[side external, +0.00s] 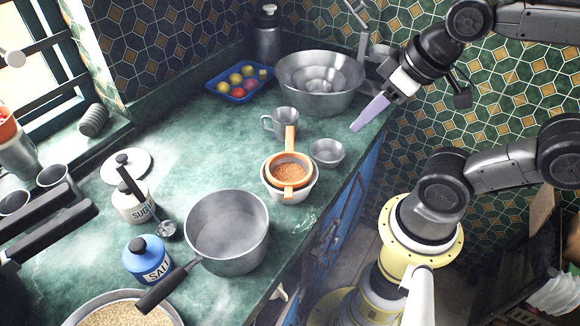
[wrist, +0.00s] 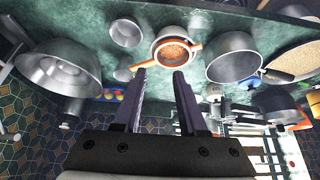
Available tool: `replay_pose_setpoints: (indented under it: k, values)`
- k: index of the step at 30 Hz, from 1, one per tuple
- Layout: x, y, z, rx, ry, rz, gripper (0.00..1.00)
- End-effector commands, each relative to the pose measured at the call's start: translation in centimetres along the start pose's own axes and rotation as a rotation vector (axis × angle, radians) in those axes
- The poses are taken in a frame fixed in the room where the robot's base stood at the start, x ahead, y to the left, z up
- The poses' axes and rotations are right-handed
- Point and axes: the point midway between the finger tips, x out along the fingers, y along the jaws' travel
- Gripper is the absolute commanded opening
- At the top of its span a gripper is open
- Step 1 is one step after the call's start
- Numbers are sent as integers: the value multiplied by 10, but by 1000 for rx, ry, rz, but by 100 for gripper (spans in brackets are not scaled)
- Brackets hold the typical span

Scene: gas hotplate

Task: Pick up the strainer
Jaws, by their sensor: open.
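In the wrist view, the strainer (wrist: 196,46) is just beyond the fingertips of my gripper (wrist: 159,74), with clear space between. The strainer's underside is hidden by the bowl.
A small metal bowl (side external: 327,153) stands right of the strainer, and a metal mug (side external: 284,121) behind it. A large pot (side external: 227,228) with a black handle is in front. A wide metal basin (side external: 320,84) and blue tray (side external: 238,95) stand at the back.

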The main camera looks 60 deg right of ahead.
Motion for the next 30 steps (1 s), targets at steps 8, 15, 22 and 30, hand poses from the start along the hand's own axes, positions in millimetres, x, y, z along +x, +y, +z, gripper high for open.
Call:
replay_pose_setpoints:
  k: [8, 15, 22, 30]
  values:
    - [0, 0, 0, 0, 0, 0, 41]
    - [0, 0, 0, 0, 0, 0, 48]
    - [0, 0, 0, 0, 0, 0, 62]
    - [0, 0, 1, 65, -6, 0, 62]
